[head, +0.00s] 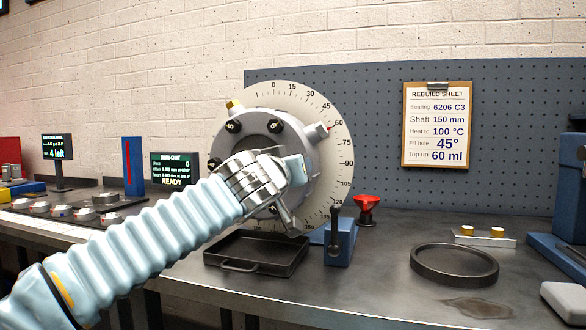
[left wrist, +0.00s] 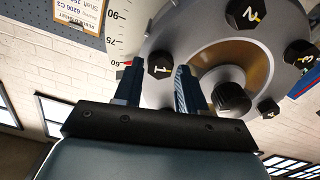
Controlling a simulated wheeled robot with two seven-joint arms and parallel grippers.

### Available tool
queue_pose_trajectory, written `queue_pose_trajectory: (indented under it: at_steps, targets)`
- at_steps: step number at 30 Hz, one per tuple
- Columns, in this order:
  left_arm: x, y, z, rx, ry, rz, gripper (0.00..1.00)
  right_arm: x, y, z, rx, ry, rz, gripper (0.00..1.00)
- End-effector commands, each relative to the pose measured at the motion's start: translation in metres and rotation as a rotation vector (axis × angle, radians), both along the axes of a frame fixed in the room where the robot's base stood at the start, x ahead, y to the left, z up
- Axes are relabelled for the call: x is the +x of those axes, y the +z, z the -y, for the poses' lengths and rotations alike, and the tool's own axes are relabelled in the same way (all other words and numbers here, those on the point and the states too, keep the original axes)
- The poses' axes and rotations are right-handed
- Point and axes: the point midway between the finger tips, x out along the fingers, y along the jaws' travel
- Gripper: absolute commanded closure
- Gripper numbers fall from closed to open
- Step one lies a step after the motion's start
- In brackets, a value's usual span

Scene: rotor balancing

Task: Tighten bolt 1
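A grey round housing (head: 258,150) with numbered black bolts on its face stands in front of a white degree dial (head: 335,115). In the left wrist view, bolt 1 (left wrist: 160,65) is a dark hex head near the housing's rim. My left gripper (left wrist: 158,75) has one finger on each side of it, with gaps visible; I cannot tell the depth. Bolt 2 (left wrist: 244,14), bolt 3 (left wrist: 299,53) and bolt 4 (left wrist: 269,108) also show there. In the head view, my left gripper (head: 294,195) is at the housing's lower right and bolt 1 is hidden. My right gripper is out of view.
A black tray (head: 252,262) sits below the housing. Small round parts (head: 85,212) lie at left. A rebuild sheet (head: 437,125) hangs behind.

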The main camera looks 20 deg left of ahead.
Motion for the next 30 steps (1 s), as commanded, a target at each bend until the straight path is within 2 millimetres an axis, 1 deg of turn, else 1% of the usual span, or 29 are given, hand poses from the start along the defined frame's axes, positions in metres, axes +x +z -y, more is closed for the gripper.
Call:
queue_pose_trajectory:
  at_steps: [1,6,7,8,14,20,26,30]
  targets:
    - [-0.0001,0.0000,0.0001,0.000,0.000,0.000,0.68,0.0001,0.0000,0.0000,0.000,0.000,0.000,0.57]
    - [-0.0002,0.0000,0.0001,0.000,0.000,0.000,0.94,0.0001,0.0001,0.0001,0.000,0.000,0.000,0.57]
    - [-0.0002,0.0000,0.0001,0.000,0.000,0.000,0.98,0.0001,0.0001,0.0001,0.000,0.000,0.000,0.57]
    - [-0.0003,0.0000,0.0001,0.000,0.000,0.000,1.00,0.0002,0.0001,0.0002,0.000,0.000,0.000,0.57]
    - [-0.0004,-0.0001,0.0003,0.014,0.000,0.000,1.00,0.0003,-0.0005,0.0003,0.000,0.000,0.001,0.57]
    - [-0.0005,-0.0005,0.0011,0.086,-0.002,0.003,1.00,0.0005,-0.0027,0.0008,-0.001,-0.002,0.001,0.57]
    - [-0.0004,-0.0009,0.0014,0.233,-0.002,0.008,1.00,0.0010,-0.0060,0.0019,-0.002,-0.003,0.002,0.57]
    - [-0.0007,-0.0002,0.0020,0.363,-0.002,0.013,1.00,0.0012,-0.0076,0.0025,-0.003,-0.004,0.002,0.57]
